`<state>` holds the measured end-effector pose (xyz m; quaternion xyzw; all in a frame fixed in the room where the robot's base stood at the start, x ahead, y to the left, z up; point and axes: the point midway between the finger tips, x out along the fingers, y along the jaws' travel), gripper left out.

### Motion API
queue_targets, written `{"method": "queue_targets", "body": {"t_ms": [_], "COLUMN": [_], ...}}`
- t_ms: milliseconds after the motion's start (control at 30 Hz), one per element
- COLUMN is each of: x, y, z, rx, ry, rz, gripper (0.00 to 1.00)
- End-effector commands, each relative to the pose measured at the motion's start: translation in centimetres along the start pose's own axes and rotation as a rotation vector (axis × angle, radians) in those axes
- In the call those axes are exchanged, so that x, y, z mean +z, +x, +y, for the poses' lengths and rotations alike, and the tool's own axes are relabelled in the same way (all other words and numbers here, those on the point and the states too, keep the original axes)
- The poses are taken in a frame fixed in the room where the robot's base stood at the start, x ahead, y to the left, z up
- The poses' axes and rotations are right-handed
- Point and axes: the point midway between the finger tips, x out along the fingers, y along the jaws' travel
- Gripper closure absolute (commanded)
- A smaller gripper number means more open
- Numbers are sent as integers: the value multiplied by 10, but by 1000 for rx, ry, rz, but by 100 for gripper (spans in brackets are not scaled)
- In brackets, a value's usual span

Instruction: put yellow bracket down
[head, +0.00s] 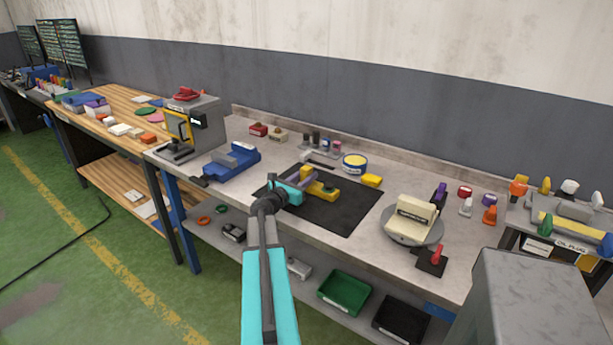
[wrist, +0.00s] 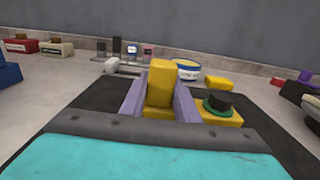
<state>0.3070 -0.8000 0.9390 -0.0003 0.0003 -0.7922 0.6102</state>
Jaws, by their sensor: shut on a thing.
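My gripper (head: 308,181) is over the black mat (head: 345,217) on the grey workbench. In the wrist view its two purple fingers (wrist: 160,98) are shut on the yellow bracket (wrist: 159,84), which stands up between them. A yellow part (wrist: 222,117) with a green ring and a black knob (wrist: 218,104) lies just right of the fingers. I cannot tell whether this part belongs to the bracket or is separate. I also cannot tell whether the bracket touches the mat; its lower end is hidden by the gripper body.
A round yellow-and-white tin (head: 355,163) and a yellow block (head: 372,180) are behind the mat. A blue vise (head: 232,160) is to the left. A turntable (head: 412,230) with a cream block (head: 411,215) is to the right. The mat's front right part is clear.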

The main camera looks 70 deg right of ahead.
Motion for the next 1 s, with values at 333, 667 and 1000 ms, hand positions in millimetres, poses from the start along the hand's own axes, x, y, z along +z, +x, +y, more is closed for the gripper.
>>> {"method": "queue_targets", "body": {"t_ms": [333,667,1000], "x": [-2,-2,0], "y": [0,0,-6], "z": [0,0,0], "rx": [0,1,2], "ry": [-1,0,0], "rz": [-2,0,0], "gripper": [100,53,53]}}
